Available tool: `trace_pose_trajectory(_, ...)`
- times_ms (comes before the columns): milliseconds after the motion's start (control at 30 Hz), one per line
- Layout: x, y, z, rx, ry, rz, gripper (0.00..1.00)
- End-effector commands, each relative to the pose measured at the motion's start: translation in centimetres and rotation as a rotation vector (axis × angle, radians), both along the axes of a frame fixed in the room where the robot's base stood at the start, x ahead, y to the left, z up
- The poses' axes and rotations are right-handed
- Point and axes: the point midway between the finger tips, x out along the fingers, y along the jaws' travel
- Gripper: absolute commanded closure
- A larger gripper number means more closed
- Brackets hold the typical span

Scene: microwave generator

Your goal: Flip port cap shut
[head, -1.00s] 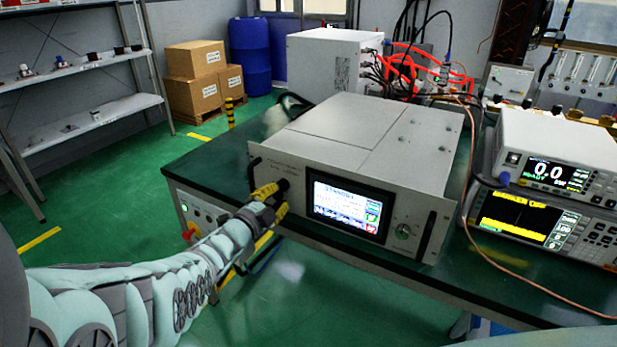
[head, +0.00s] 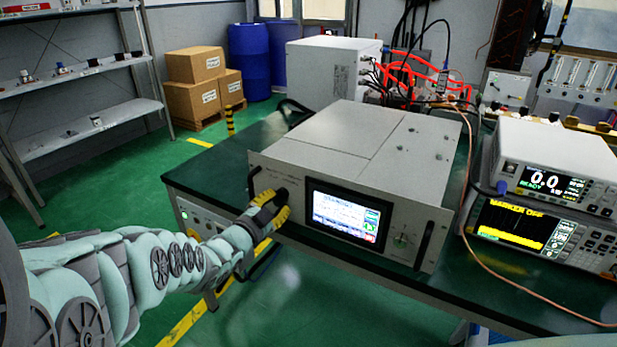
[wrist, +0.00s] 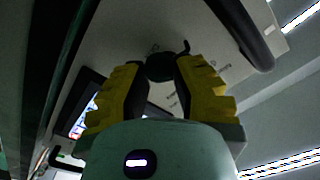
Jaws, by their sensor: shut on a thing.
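The microwave generator (head: 350,150) is a light grey box with a lit screen on its front panel, standing on the dark green bench. My gripper (head: 277,198) is at the left part of that panel, between the left handle and the screen. In the wrist view my yellow-and-black fingers (wrist: 162,78) are shut on a small round black cap (wrist: 160,66) at the panel. A thin dark hook-like piece shows beside the cap. In the head view my fingers hide the cap. I cannot tell how far the cap is turned over its port.
The black left handle (head: 254,182) stands close to my gripper; it also shows in the wrist view (wrist: 240,32). Two stacked instruments (head: 545,205) are on the right of the bench (head: 420,270). A copper-coloured cable runs between them and the generator. The floor in front is clear.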

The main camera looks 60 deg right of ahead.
Motion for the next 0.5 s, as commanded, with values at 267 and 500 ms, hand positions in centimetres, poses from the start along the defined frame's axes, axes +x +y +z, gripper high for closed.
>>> trace_pose_trajectory(267,0.02,-0.03,0.21,-0.002,0.109,0.003,1.0)
trace_pose_trajectory(500,0.05,0.01,0.68,-0.017,0.264,0.003,1.0)
